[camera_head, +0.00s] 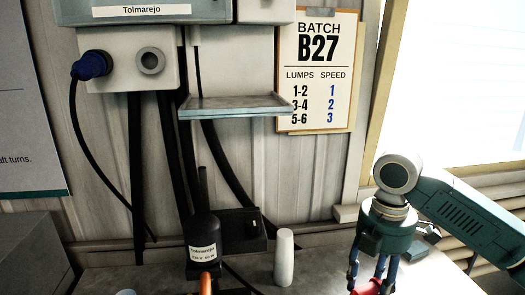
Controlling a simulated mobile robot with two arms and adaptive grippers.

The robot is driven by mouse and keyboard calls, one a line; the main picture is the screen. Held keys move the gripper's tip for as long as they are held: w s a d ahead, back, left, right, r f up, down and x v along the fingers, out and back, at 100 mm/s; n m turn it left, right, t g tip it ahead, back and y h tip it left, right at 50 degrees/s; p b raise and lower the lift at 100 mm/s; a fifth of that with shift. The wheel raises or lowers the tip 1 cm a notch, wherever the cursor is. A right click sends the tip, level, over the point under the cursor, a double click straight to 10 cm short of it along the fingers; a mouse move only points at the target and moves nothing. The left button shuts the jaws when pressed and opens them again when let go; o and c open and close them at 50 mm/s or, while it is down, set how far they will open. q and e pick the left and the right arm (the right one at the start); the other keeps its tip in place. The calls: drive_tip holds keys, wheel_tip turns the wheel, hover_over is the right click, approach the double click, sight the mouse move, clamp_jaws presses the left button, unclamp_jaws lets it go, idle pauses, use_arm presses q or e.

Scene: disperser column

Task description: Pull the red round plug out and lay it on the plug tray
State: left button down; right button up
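A red rounded piece (366,288), which may be the red plug, shows at the bottom edge between the fingers of my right gripper (370,281). The gripper points down over the bench at the lower right. The picture edge cuts off the fingertips, so I cannot tell whether they grip the red piece. On the wall box at upper left, a round grey socket (150,62) is empty. A blue plug (92,65) with a black cable sits in the box's left side. A flat metal shelf (235,106), possibly the plug tray, is bare. My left gripper is not in view.
A black motor-like unit (202,237) labelled Tolmarejo stands on the bench, with an orange part below it. A white cylinder (284,257) stands to its right. Dark cables run down the wall. A batch card (319,70) hangs right of the shelf.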

drive_tip(key=s+a+f+m, duration=0.2)
drive_tip(key=s+m, duration=0.4)
drive_tip(key=m, duration=0.4)
drive_tip(key=s+a+f+m, duration=0.2)
drive_tip(key=s+f+m, duration=0.2)
drive_tip(key=s+m, duration=0.3)
drive_tip(key=m, duration=0.3)
drive_tip(key=shift+s+a+f+b, duration=0.15)
drive_tip(key=shift+f+b, duration=0.15)
drive_tip(key=shift+b, duration=0.05)
